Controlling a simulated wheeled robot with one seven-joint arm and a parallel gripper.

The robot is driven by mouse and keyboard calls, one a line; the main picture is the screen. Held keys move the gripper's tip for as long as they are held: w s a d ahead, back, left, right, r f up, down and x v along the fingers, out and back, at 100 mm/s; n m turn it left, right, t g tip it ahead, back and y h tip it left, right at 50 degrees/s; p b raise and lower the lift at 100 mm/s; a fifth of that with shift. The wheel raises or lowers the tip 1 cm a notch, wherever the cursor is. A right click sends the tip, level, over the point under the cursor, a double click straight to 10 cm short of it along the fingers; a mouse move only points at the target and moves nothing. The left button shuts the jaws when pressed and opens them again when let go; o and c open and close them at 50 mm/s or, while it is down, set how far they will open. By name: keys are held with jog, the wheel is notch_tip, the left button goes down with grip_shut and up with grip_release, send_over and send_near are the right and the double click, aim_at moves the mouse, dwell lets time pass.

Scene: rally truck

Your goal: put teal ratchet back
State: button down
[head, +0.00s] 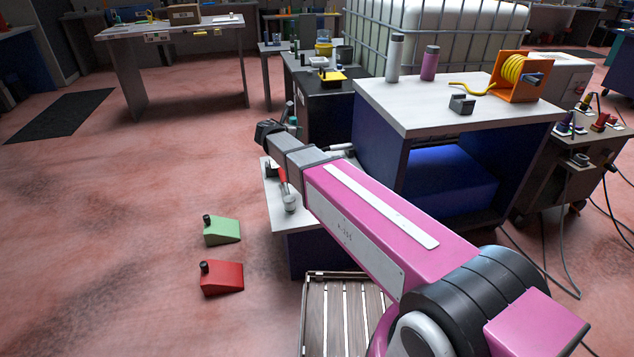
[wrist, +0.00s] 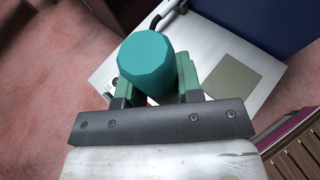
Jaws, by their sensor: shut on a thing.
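The teal ratchet (wrist: 146,62) has a rounded, faceted teal end that faces the wrist camera. My gripper (wrist: 160,92) is shut on it, with one green finger on each side. The rest of the ratchet is mostly hidden behind that end. It is held over the edge of a low white-topped bench (wrist: 257,62). In the head view, my wrist hides most of the gripper and part of this bench (head: 272,212).
An olive-grey square (wrist: 221,82) lies on the bench top. A red-handled tool (head: 282,177) shows there in the head view. A taller white-topped cabinet (head: 440,110) stands to the right. Green (head: 222,232) and red (head: 222,277) wedges lie on open floor at left.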

jog(key=shift+w+a+r, duration=0.1)
jog(key=shift+w+a, duration=0.15)
jog(key=shift+a, duration=0.5)
jog(key=w+d+f, duration=0.4)
jog(key=d+f, duration=0.6)
jog(key=f, duration=0.1)
jog(key=shift+w+d, duration=0.2)
jog(key=c, duration=0.8)
grip_release()
jog(key=shift+s, duration=0.1)
